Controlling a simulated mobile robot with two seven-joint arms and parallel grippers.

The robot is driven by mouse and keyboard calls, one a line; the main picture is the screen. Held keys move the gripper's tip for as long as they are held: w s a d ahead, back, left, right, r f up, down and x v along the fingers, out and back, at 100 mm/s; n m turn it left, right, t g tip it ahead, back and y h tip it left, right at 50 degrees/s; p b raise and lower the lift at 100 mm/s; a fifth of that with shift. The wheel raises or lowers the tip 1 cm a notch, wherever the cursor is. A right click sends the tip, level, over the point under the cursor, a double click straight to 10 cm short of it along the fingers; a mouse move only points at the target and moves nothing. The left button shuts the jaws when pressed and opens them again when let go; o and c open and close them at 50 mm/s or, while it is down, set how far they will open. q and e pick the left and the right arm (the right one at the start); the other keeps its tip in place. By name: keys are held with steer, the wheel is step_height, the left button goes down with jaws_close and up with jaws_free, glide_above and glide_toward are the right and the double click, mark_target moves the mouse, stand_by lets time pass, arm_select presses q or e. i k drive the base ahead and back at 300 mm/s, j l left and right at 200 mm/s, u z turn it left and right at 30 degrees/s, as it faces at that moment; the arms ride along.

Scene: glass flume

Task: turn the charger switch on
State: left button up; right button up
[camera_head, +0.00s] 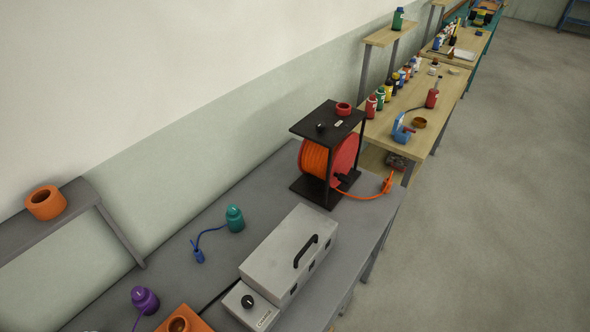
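The charger (239,313) is a small light grey box at the bottom of the camera_head view, on the grey bench. It has a black round knob (248,301) on top and a white label (264,319) whose text seems to read "CHARGER". The knob's setting is too small to tell. The box stands against the near end of a larger grey case, and its lower edge is close to the frame's bottom. Neither of my grippers is in view.
The grey case (283,242) has a black handle. An orange cable reel (314,158) in a black stand is farther back. Open floor lies right.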

mark_target(247, 301)
steer(key=u, duration=0.45)
steer(key=j+z, duration=0.1)
steer(key=j, duration=0.25)
steer(key=i+j+u, duration=0.1)
steer(key=u, duration=0.2)
steer(key=j+u, duration=0.3)
steer(key=i+l, duration=0.05)
steer(key=l, duration=0.05)
